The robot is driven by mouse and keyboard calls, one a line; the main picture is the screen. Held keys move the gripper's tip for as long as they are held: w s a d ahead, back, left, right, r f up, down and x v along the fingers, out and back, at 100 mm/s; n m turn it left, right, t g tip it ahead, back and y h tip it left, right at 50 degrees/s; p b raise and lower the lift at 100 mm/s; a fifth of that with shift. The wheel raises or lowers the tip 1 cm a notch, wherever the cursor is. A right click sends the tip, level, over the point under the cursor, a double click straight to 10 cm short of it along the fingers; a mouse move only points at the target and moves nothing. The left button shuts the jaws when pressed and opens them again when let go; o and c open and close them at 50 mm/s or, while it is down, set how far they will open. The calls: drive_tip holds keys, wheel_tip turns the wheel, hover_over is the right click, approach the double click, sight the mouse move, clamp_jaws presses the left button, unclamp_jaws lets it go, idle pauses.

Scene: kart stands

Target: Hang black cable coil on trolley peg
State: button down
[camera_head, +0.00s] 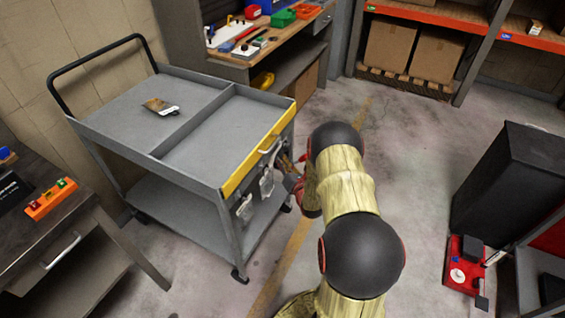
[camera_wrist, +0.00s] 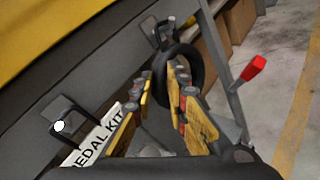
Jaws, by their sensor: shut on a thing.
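In the wrist view the black cable coil (camera_wrist: 195,68) is a thick dark ring at the tips of my gripper (camera_wrist: 163,75). The yellow-and-grey fingers are shut on the coil, and the right finger covers part of it. A dark trolley peg (camera_wrist: 162,34) on the grey side panel is just above and left of the coil's upper edge. I cannot tell whether the coil is around the peg or only beside it. In the head view my gripper (camera_head: 291,180) is at the right end of the grey trolley (camera_head: 140,103), below its yellow edge; the coil is not clear there.
A red-tipped lever (camera_wrist: 252,68) is to the right. A workbench (camera_head: 265,50) is behind the trolley.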

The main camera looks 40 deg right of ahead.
idle(0.3)
drive_tip(key=c, duration=1.7)
unclamp_jaws()
drive_tip(key=shift+s, duration=0.1)
drive_tip(key=v, duration=1.1)
drive_tip(key=shift+s+a, duration=0.1)
drive_tip(key=shift+s, duration=0.3)
